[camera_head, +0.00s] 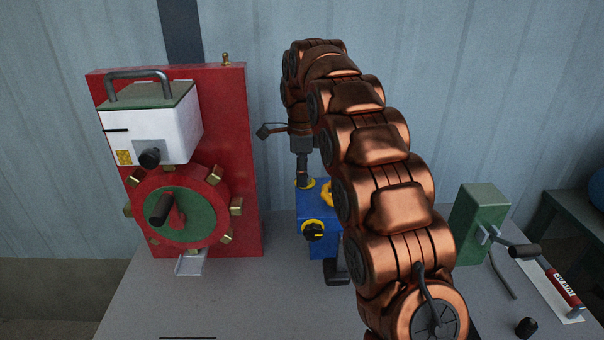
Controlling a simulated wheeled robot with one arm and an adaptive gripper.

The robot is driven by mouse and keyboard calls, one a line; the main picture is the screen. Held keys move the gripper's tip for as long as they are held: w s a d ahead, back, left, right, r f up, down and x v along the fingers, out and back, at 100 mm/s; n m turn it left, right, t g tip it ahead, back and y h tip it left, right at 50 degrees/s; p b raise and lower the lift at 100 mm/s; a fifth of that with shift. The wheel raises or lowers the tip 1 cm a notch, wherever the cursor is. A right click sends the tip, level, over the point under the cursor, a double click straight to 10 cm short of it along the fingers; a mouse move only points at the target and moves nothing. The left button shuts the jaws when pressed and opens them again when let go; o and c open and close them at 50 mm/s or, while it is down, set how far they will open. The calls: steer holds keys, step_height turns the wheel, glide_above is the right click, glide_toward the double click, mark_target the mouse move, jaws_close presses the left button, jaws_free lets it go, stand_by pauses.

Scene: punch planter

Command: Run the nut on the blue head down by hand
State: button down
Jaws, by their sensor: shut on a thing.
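The blue head (306,212) stands on the grey table, partly hidden behind my copper-coloured arm. It has a black knob in a yellow ring on its front and a yellow part on its top right. How far the nut sits above the head's surface cannot be told.
A red panel (229,120) with a white box (150,137) and a red-green crank wheel (183,215) stands at left. The table's front left (240,300) is mostly clear.

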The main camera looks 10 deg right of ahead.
steer(key=c, duration=0.8)
jaws_free()
steer(key=shift+c, duration=0.2)
